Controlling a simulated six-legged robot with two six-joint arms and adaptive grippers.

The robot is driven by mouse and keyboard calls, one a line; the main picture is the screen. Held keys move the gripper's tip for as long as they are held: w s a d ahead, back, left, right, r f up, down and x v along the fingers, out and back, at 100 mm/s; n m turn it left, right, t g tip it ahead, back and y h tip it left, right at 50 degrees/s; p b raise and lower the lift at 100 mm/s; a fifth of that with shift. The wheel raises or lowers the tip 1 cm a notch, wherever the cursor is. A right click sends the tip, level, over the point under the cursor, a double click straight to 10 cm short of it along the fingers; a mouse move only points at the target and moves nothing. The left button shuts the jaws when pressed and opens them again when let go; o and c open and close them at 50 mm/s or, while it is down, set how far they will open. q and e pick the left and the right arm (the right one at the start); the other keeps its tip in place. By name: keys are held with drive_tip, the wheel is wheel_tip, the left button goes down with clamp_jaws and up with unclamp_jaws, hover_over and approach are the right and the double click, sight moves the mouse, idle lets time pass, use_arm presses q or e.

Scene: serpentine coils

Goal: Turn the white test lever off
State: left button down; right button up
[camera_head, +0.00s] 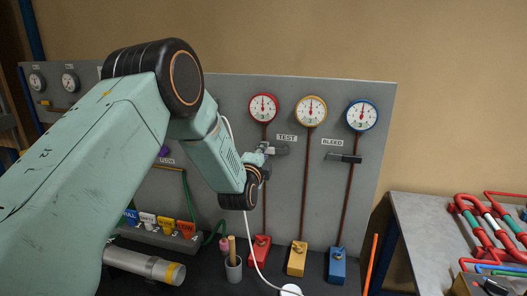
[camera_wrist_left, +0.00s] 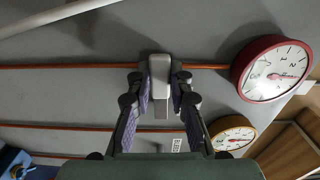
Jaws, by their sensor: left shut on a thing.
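The white test lever (camera_head: 279,151) is on the grey panel, just below the TEST label (camera_head: 287,138). My left gripper (camera_head: 264,149) reaches it from the left, and my wrist hides part of the area around it. In the left wrist view, the pale lever (camera_wrist_left: 160,75) sits between the two fingers of my left gripper (camera_wrist_left: 159,88), which is shut on it. The lever lies across an orange-brown pipe there. My right gripper is in neither view.
A black lever (camera_head: 344,158) is on the panel to the right under the BLEED label (camera_head: 333,142). Red (camera_head: 263,107), yellow (camera_head: 311,110) and blue (camera_head: 361,115) gauges stand above. A cup (camera_head: 233,267) and red, yellow and blue blocks are below. A white cable hangs near my wrist.

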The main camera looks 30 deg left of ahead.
use_arm(q)
drive_tip(key=shift+r+m, duration=0.15)
drive_tip(key=shift+m, duration=0.15)
drive_tip(key=shift+d, duration=0.1)
drive_tip(key=c, duration=1.2)
unclamp_jaws()
drive_tip(key=v, duration=1.2)
